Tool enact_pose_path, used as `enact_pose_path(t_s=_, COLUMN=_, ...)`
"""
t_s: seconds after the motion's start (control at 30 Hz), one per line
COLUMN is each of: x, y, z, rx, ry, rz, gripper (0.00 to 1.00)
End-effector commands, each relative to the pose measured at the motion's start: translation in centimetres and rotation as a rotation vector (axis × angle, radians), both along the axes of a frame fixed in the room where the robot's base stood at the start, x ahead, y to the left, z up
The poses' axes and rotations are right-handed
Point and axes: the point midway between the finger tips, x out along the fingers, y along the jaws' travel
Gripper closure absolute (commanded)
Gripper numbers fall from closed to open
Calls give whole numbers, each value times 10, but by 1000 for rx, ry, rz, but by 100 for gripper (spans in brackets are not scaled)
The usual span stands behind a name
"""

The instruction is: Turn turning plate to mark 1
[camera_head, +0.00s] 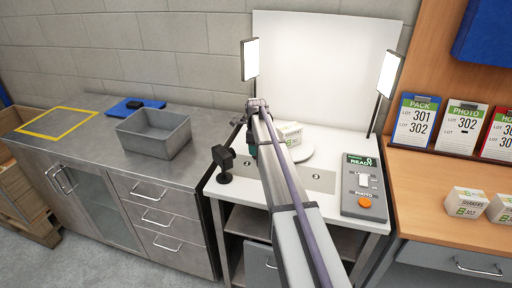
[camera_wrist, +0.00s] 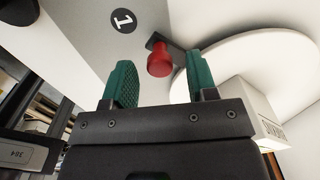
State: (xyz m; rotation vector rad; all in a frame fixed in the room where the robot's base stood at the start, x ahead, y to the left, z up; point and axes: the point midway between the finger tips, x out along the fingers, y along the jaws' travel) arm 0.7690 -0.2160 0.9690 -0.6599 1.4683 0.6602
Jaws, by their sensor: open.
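The turning plate is a white disc on the white table, partly hidden behind my arm in the head view (camera_head: 304,154); it fills the right of the wrist view (camera_wrist: 245,62). A red knob (camera_wrist: 159,60) on a dark bracket stands at its rim. A black disc marked 1 (camera_wrist: 123,20) lies on the grey strip, up and left of the knob. My gripper (camera_wrist: 159,77) is open, its green fingers on either side of the knob in the picture; I cannot tell whether they touch it. A white box (camera_head: 290,132) sits on the plate.
A small black camera (camera_head: 223,162) stands left of the plate. A control panel (camera_head: 363,186) reading READY, with an orange button, lies at the right. Two lamps (camera_head: 250,59) and a white backdrop (camera_head: 322,65) stand behind. A grey bin (camera_head: 153,141) rests on the left counter.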

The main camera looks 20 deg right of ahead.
Motion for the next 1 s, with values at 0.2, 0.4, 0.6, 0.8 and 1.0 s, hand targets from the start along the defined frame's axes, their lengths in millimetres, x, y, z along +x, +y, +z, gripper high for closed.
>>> enact_pose_path(t_s=0.2, x=0, y=0, z=53, rx=0, ry=0, rz=0, gripper=47)
enact_pose_path(t_s=0.4, x=0, y=0, z=98, rx=0, ry=0, rz=0, gripper=47)
enact_pose_path(t_s=0.6, x=0, y=0, z=105, rx=0, ry=0, rz=0, gripper=47)
enact_pose_path(t_s=0.8, x=0, y=0, z=102, rx=0, ry=0, rz=0, gripper=47)
enact_pose_path(t_s=1.0, x=0, y=0, z=102, rx=0, ry=0, rz=37, gripper=47)
